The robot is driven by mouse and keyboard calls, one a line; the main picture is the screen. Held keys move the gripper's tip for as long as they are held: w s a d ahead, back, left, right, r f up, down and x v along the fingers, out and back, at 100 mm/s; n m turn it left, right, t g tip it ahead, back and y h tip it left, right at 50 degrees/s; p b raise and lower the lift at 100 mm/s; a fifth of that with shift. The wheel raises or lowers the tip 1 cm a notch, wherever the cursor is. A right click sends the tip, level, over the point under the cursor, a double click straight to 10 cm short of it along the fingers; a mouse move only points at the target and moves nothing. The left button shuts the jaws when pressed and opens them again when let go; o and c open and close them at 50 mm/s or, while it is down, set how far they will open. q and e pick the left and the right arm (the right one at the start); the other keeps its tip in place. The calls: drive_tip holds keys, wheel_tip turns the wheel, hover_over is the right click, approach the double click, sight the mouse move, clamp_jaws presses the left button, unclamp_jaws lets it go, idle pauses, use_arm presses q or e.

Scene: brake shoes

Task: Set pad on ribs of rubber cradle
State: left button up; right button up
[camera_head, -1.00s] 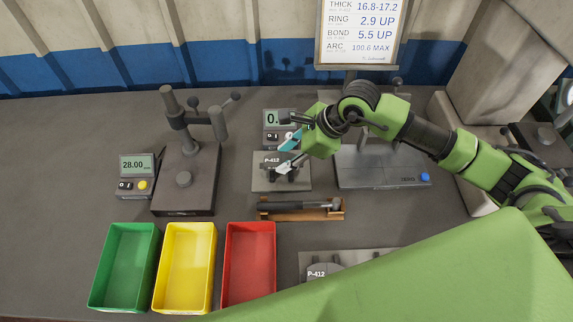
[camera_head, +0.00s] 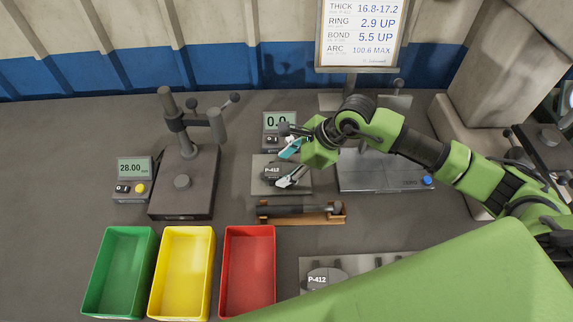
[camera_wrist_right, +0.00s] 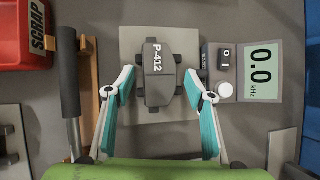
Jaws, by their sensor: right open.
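The dark grey pad (camera_head: 273,171) marked P-412 sits on a light grey square plate (camera_head: 304,187), the base of the cradle. In the right wrist view the pad (camera_wrist_right: 158,72) lies flat over the middle of the plate (camera_wrist_right: 130,112). The ribs are mostly hidden under the pad; I cannot tell how it meets them. My right gripper (camera_wrist_right: 160,82) is open, with one teal finger on each side of the pad and visible gaps between. In the head view the right gripper (camera_head: 284,166) is over the pad. My left gripper is not in view.
A kHz meter (camera_head: 279,121) reading 0.0 stands just behind the plate. Green (camera_head: 95,275), yellow (camera_head: 160,270) and red (camera_head: 229,270) bins stand front left. Another P-412 pad (camera_head: 320,285) lies at the front.

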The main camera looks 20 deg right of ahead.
drive_tip(key=shift+d+r, duration=0.1)
drive_tip(key=shift+r, duration=0.05)
drive_tip(key=b+v, duration=0.2)
drive_tip(key=v, duration=0.9)
drive_tip(key=shift+s+d+r+b, duration=0.2)
drive_tip(key=shift+r+b, duration=0.1)
drive_tip(key=shift+b, duration=0.1)
